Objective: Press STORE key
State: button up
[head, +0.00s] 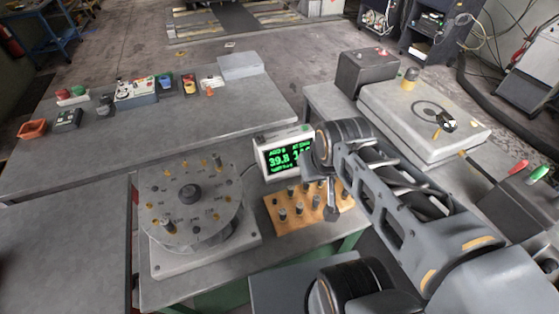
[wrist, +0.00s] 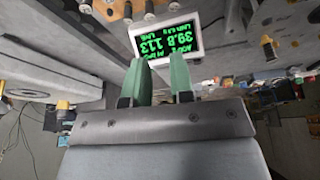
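The display unit (head: 283,156) stands on the table between the round dial plate and my arm. It has a white frame and a black screen with green digits reading about 39.8. The display unit also shows at the top of the wrist view (wrist: 190,38), rotated, just beyond my fingertips. No key labelled STORE is readable in either view. My gripper (wrist: 162,66) has two green fingers with a clear gap and nothing between them. I cannot tell whether the fingertips touch the display unit.
A wooden block (head: 280,222) with several metal pegs stands before the display. A round dial plate (head: 190,195) on a square base is to its left. A grey bench (head: 140,135) with switches and buttons lies behind, and a flat grey case (head: 420,115) at right.

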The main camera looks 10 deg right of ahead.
grip_shut()
dwell(1.2)
